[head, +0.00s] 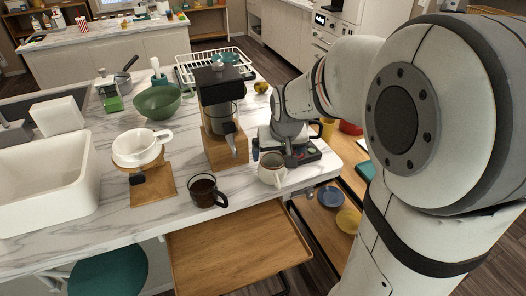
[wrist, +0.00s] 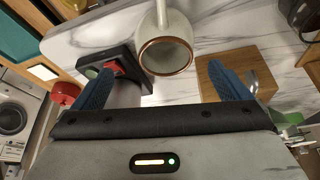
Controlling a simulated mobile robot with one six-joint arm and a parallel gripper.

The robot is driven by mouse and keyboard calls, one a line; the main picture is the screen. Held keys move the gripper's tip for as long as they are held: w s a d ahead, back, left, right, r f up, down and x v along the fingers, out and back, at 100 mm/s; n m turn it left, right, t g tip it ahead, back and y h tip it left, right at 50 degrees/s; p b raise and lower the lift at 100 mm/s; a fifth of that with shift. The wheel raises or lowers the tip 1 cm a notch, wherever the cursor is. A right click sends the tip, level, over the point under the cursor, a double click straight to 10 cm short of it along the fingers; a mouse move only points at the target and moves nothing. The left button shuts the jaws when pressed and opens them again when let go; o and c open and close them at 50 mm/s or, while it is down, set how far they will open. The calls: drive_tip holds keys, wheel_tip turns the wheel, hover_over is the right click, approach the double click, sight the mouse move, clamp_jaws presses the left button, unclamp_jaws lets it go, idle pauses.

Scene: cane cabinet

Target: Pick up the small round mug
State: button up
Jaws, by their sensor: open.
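The small round mug (head: 272,170) is pale with a coppery rim and stands near the counter's front edge in the head view. In the wrist view the mug (wrist: 176,24) is at the top centre, its open mouth facing the camera. My gripper (wrist: 164,84) is open and empty. Its two blue fingers are spread wide, left and right, just below the mug's rim in that view, and do not appear to touch it. In the head view my arm comes down just behind the mug, and the fingers are mostly hidden there.
A black device (wrist: 113,68) with red and green buttons is close beside the mug. The coffee maker (head: 222,95) on its wooden base stands to the left. A dark glass mug (head: 203,190) is at the front left. A wooden tray (head: 240,250) lies below the counter edge.

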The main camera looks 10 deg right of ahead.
sight(273, 162)
drive_tip(key=shift+a+p+x, duration=0.2)
drive_tip(key=shift+p+x, duration=0.05)
drive_tip(key=shift+x, duration=1.35)
drive_tip(key=shift+a+p+x, duration=0.15)
drive_tip(key=shift+p+x, duration=0.1)
drive_tip(key=shift+x, duration=1.35)
drive_tip(key=shift+s, duration=0.1)
drive_tip(key=shift+c, duration=0.3)
drive_tip(key=c, duration=1.2)
